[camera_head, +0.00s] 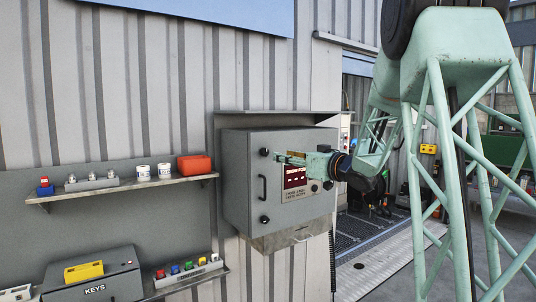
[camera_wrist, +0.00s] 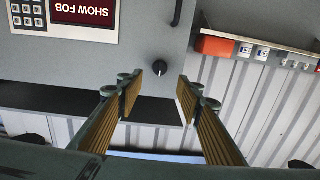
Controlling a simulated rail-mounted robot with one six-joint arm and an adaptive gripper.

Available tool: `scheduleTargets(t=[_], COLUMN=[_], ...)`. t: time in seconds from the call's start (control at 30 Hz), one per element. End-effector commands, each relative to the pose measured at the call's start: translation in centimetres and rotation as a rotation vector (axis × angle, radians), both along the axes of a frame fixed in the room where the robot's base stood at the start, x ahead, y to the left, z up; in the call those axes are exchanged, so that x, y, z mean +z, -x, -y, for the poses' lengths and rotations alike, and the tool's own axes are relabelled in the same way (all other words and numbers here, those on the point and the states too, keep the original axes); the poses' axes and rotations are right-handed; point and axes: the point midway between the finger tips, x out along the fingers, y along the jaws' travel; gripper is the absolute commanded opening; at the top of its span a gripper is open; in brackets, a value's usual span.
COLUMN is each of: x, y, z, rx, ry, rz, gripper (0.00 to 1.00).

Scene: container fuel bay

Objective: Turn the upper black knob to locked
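The upper black knob (camera_head: 264,152) is on the upper left of the grey cabinet door (camera_head: 238,185). In the wrist view, which is upside down, the knob (camera_wrist: 160,68) shows just beyond and between the fingertips, with a small pale mark on it. The mark is too small to read as locked or unlocked. My gripper (camera_head: 284,158) is in front of the cabinet near the knob. In the wrist view my gripper (camera_wrist: 160,92) is open, its ribbed tan pads apart, with nothing between them. A lower black knob (camera_head: 265,219) is on the same door.
A black handle (camera_head: 262,187) stands between the knobs. A "SHOW FOB" display (camera_wrist: 84,12) with a keypad (camera_wrist: 27,15) is beside them. A shelf (camera_head: 125,187) with an orange-red box (camera_head: 194,165) is at left. A narrow hood (camera_head: 280,112) juts out above the cabinet.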

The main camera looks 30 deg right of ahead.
Motion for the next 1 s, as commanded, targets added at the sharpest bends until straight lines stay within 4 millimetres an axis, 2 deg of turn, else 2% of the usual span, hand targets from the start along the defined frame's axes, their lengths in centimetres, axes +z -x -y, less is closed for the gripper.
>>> scheduleTargets(t=[0.6, 0.8, 1.0], x=[0.0, 0.0, 0.0], y=[-7.9, -9.8, -10.7], z=[-1.7, -2.1, -2.2], rx=[0.001, 0.001, 0.0], ry=[-0.001, 0.0, 0.0], rz=[0.001, 0.0, 0.001], gripper=[0.33, 0.33, 0.33])
